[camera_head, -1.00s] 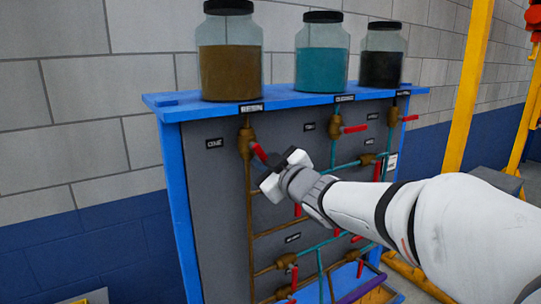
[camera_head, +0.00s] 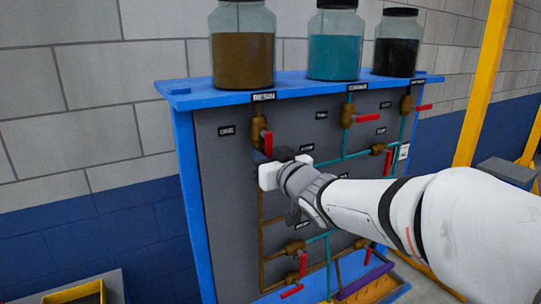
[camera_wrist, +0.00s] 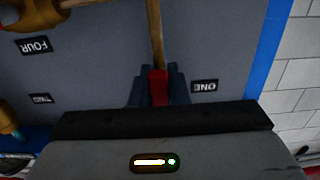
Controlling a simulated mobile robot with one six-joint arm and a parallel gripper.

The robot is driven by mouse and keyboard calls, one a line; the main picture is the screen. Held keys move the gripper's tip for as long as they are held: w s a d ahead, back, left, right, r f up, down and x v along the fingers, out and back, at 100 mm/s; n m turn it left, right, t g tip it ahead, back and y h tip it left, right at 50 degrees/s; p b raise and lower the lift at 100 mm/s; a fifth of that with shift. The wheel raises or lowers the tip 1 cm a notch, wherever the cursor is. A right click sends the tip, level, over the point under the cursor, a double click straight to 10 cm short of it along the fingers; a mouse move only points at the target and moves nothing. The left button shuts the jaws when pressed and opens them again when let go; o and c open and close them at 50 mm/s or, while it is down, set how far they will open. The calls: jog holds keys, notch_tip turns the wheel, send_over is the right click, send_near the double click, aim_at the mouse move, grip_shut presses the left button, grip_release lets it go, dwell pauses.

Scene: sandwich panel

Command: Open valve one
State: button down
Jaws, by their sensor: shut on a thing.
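Valve one is the brass valve (camera_head: 258,131) under the RESIN label, with the label ONE (camera_head: 227,131) to its left. Its red handle (camera_head: 267,143) points nearly straight down, roughly in line with the brown pipe. My gripper (camera_head: 263,157) is at the handle's lower end. In the wrist view the red handle (camera_wrist: 158,86) stands between the dark blue fingers of my gripper (camera_wrist: 158,92), which are shut on it. The label ONE (camera_wrist: 205,86) shows upside down beside them. The valve body is out of the wrist view.
A jar of brown liquid (camera_head: 242,45) stands on the blue shelf (camera_head: 195,92) above, with a teal jar (camera_head: 334,42) and a black jar (camera_head: 396,44). Other red-handled valves (camera_head: 347,115) sit to the right and below. A yellow tray (camera_head: 75,293) lies lower left.

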jog(key=shift+r, duration=0.1)
dwell(0.3)
jog(key=c, duration=1.4)
grip_release()
jog(key=b+v, duration=0.1)
jog(key=v, duration=0.6)
jog(key=shift+s+d, duration=0.25)
jog(key=shift+s, duration=0.05)
